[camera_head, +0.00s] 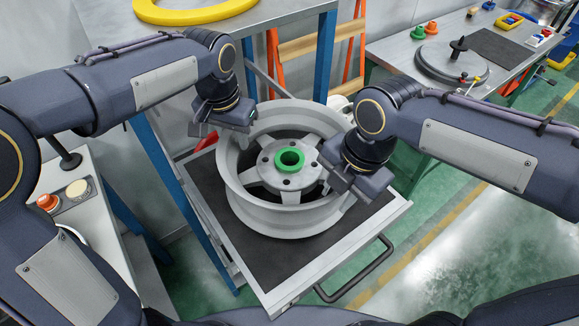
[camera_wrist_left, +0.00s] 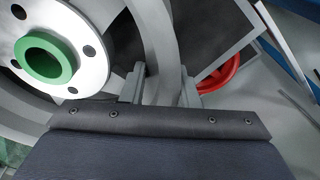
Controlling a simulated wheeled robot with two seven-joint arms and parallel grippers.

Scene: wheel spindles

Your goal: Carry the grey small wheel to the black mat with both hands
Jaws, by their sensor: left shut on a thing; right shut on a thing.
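The grey small wheel (camera_head: 272,211) lies flat, over a dark mat on a metal-framed cart, with a green ring (camera_head: 289,158) around its centre hole. My left gripper (camera_head: 236,128) is shut on the wheel's rim at its upper left. My right gripper (camera_head: 333,172) is shut on the rim at its right side. In the left wrist view the fingers of my left gripper (camera_wrist_left: 160,85) pinch the grey rim, and the green ring (camera_wrist_left: 44,58) shows at the left. The black mat (camera_head: 278,268) lies under the wheel; whether the wheel touches it I cannot tell.
The cart has a black handle (camera_head: 352,272) at its front right. A workbench (camera_head: 400,62) at the upper right carries a round grey plate (camera_head: 452,64) and a second dark mat (camera_head: 496,46). A yellow ring (camera_head: 190,14) lies on the table at the back. A side table (camera_head: 85,240) stands at the left.

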